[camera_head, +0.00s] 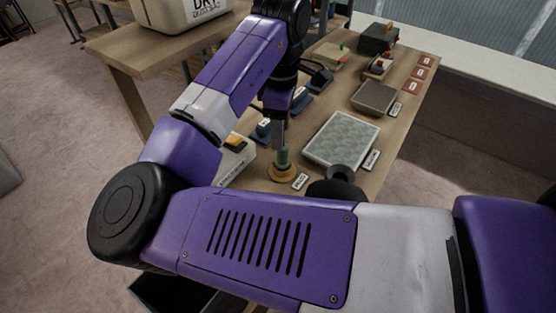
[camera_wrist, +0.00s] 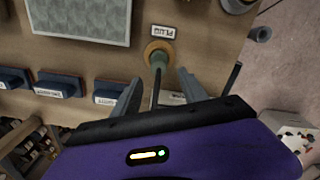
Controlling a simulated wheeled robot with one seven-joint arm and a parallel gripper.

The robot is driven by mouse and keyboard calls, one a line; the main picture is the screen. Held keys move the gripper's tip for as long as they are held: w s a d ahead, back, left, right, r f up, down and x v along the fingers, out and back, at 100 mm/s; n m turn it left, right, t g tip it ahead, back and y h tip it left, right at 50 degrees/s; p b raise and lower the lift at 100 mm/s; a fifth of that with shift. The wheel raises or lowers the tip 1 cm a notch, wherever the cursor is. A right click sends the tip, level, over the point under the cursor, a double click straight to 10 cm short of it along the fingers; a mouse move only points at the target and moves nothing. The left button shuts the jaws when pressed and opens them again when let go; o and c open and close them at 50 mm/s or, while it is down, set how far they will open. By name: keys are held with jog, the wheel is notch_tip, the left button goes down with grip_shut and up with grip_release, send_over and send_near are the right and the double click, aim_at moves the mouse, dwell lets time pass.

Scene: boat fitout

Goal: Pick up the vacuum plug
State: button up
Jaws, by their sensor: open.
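The vacuum plug (camera_head: 283,157) is a small green upright piece on a round tan base (camera_head: 279,175). It stands on the wooden bench beside a small white label. In the wrist view the plug (camera_wrist: 158,59) sits just beyond the fingertips, and the label reads PLUG (camera_wrist: 173,31). My gripper (camera_wrist: 158,92) is open, its two grey fingers spread on either side of the line to the plug. In the head view my gripper (camera_head: 280,132) points down right above the plug. I cannot tell whether the fingers touch it.
A grey speckled panel (camera_head: 341,139) lies right of the plug. A pale box with a yellow top (camera_head: 236,158) stands to its left. Blue blocks (camera_wrist: 56,85) with labels line the bench edge. A dark round piece (camera_head: 341,174) stands close by. Red cards (camera_head: 420,74) lie far right.

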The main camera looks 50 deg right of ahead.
aim_at(283, 151)
jog(key=f, duration=0.7)
jog(key=shift+s+d+f, duration=0.15)
jog(key=shift+s, duration=0.1)
grip_shut()
